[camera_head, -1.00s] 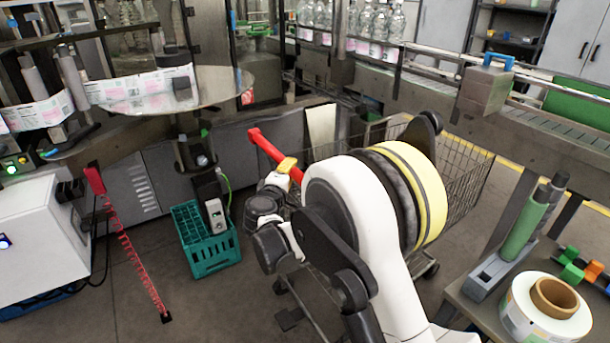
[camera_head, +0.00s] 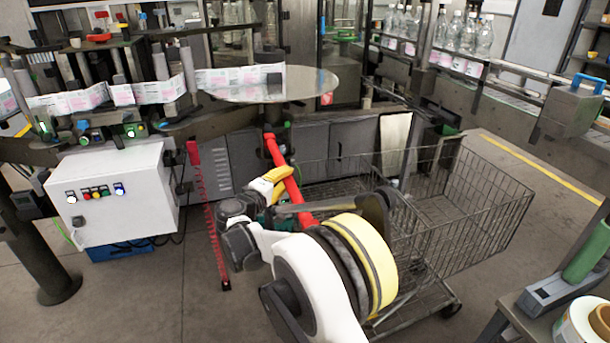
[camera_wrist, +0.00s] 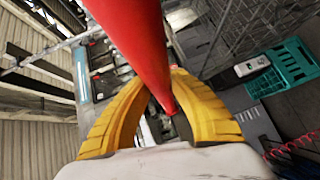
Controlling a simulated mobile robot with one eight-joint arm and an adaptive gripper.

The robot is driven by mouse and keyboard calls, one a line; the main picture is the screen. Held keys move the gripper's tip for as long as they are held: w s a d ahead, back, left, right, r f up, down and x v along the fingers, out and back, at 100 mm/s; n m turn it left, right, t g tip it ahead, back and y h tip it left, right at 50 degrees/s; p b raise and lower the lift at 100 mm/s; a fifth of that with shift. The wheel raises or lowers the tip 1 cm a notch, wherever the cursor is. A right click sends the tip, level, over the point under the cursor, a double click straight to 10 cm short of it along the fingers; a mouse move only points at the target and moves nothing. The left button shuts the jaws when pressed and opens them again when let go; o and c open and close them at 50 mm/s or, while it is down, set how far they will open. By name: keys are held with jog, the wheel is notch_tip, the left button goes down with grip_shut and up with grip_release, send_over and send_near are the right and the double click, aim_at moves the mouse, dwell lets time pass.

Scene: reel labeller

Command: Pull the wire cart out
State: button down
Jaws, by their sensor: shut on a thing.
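The wire cart (camera_head: 478,228) stands on the floor right of centre in the head view, its basket of grey wire mesh looking empty. A red handle bar (camera_head: 291,187) slopes up and left from it. My gripper (camera_head: 274,181), with yellow fingers, is shut around this red bar. In the wrist view the red bar (camera_wrist: 141,40) runs between the yellow fingers of my gripper (camera_wrist: 175,85). My arm hides part of the cart's near left side and lower frame.
A white control box (camera_head: 110,195) and a red coiled hose (camera_head: 208,225) are at left. A teal crate (camera_wrist: 282,68) shows in the wrist view. The machine's round table (camera_head: 280,88) is behind the handle. A bench with a label roll (camera_head: 580,322) stands at right. Floor at lower left is open.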

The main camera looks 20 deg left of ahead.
jog(key=shift+s+a, duration=0.45)
jog(key=shift+a, duration=0.25)
jog(key=shift+s+a, duration=0.45)
jog(key=shift+a, duration=0.2)
jog(key=c, duration=1.1)
grip_release()
jog(key=v, duration=1.2)
jog(key=shift+a, duration=0.1)
